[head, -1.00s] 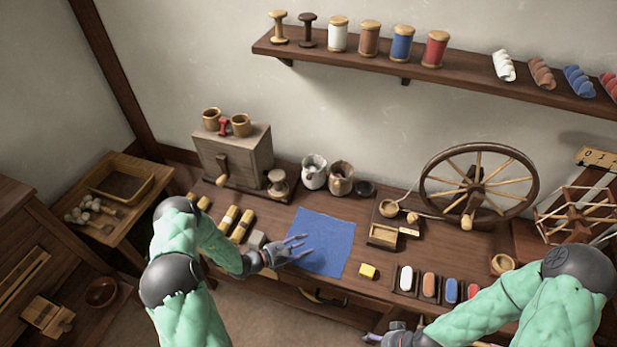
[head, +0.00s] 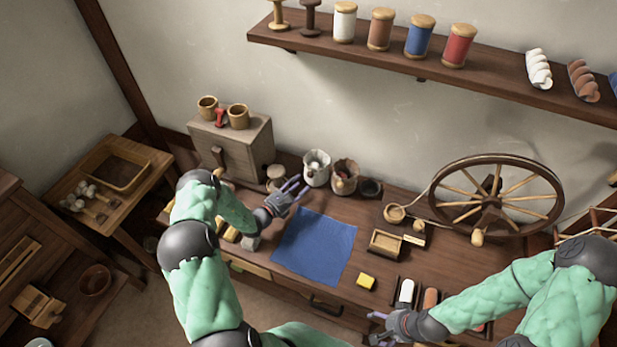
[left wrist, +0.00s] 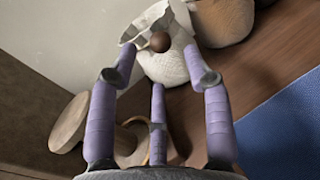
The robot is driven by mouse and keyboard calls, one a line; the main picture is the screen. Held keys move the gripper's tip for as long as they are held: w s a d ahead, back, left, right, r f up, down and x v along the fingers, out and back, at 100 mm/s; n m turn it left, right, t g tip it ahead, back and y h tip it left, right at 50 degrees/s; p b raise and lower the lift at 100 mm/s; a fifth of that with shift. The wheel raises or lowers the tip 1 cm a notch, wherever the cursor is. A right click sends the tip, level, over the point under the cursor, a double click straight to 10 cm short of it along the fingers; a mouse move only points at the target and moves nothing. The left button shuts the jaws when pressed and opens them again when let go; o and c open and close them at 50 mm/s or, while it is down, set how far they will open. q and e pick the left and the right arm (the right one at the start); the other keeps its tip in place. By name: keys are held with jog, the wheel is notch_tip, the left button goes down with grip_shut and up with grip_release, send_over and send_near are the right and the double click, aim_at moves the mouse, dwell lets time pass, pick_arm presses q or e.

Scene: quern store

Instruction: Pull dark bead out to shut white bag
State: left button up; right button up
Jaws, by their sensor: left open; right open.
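The white bag (head: 317,169) stands upright near the back of the bench, and its mouth looks open. It also shows in the left wrist view (left wrist: 172,66), with a round dark brown bead (left wrist: 160,42) on its near side by the rim. My left gripper (head: 298,188) is open and empty, just in front and to the left of the bag. In the left wrist view its fingers (left wrist: 160,85) are spread, with the bead beyond and between them, apart from them. My right gripper (head: 374,325) is open and empty at the bench's front edge.
A wooden mill box (head: 232,146) is at left. The blue cloth (head: 316,248) lies flat and clear. A spinning wheel (head: 493,202) stands at right.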

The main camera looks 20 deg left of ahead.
aim_at(310, 175)
pick_arm(q)
jog(key=x, duration=0.5)
jog(key=shift+w+d+b, duration=0.1)
jog(key=shift+w+b, duration=0.3)
